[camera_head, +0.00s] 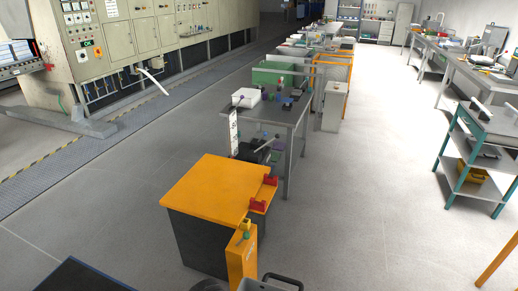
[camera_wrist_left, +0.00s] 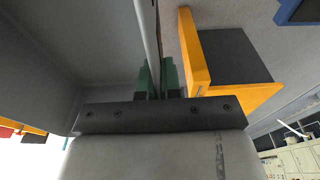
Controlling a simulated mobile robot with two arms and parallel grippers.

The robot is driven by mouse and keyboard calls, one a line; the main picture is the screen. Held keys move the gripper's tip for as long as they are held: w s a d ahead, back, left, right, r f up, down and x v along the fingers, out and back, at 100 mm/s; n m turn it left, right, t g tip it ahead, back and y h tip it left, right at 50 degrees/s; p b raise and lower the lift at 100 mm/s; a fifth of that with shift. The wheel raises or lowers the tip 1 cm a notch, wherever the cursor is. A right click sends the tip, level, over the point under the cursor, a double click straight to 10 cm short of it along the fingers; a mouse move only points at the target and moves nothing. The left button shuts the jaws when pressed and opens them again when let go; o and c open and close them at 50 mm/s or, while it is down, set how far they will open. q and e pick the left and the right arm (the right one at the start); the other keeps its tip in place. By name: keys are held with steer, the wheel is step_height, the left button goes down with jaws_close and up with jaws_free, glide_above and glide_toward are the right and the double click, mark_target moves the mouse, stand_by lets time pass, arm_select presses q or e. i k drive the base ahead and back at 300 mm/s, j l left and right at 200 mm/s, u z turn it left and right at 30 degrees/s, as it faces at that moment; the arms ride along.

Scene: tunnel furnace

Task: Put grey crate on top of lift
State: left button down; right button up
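The lift shows in the head view as a block with a flat orange top (camera_head: 212,186) and dark sides. Its top is bare except for red parts at the right edge. It also shows in the left wrist view (camera_wrist_left: 235,60), at upper right, inverted. A grey wall and inner surface, which look like the grey crate (camera_wrist_left: 80,45), fill the left of the left wrist view. My left gripper (camera_wrist_left: 157,75) has its green fingers close on both sides of the thin crate wall and looks shut on it.
An orange post (camera_head: 242,262) with a yellow and green control stands at the lift's near right corner. A grey workbench (camera_head: 290,120) with small items stands behind. A blue-edged dark platform (camera_head: 80,278) lies at lower left.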

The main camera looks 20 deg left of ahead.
mark_target(228, 186)
steer(key=i, duration=1.95)
steer(key=i+u, duration=0.3)
steer(key=i+l+u, duration=0.3)
steer(key=i, duration=0.15)
steer(key=i+l+u, duration=0.1)
steer(key=i+u, duration=0.2)
steer(key=u, duration=0.45)
